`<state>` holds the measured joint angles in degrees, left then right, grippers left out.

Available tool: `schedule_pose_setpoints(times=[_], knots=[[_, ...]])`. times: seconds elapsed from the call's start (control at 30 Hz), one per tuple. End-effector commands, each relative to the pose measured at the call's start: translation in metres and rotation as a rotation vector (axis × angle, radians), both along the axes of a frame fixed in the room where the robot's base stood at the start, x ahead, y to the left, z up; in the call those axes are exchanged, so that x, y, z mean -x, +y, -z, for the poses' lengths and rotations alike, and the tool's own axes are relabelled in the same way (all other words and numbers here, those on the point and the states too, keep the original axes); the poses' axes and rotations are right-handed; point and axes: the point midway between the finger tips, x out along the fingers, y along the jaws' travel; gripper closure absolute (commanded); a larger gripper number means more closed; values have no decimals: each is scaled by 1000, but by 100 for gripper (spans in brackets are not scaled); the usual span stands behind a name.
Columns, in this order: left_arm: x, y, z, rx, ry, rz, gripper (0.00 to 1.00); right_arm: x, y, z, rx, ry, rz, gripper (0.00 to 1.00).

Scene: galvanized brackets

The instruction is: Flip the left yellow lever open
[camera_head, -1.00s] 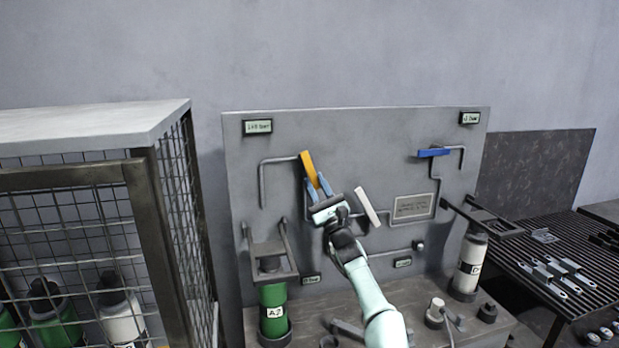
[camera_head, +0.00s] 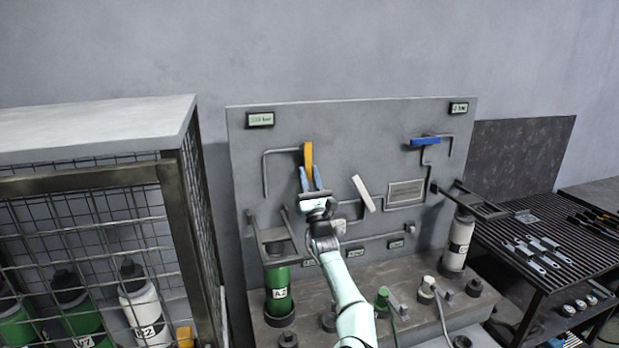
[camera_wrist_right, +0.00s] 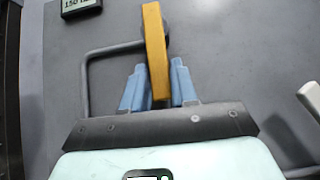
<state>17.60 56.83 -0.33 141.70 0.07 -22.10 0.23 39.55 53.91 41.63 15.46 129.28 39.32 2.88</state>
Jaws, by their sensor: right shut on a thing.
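The left yellow lever (camera_head: 308,157) is on the upper left of the grey panel, close to vertical. In the right wrist view the yellow lever (camera_wrist_right: 155,45) runs down from its pivot at the top to between my blue fingers. My right gripper (camera_head: 310,182) is shut on the lever's lower end; its fingertips (camera_wrist_right: 158,85) stand on either side of the lever. My left gripper is not in view.
The grey panel (camera_head: 350,120) carries pipes, a blue lever (camera_head: 425,142) at right and a white lever (camera_head: 362,193) right of my gripper. A mesh cage (camera_head: 90,180) with bottles stands at left. A green bottle (camera_head: 279,290) stands below the panel. A slatted table (camera_head: 550,235) with tools is at right.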

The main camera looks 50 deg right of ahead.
Motion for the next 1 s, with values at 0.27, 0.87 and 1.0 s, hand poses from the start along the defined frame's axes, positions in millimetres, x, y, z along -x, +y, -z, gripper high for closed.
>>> schedule_pose_setpoints(times=[0.27,0.87,1.0], knots=[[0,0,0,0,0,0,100,1,1,-5,-11,-16,-1,100],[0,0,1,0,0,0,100,0,1,-2,-11,-11,-1,51],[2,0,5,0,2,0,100,0,1,4,-12,-9,-4,51]])
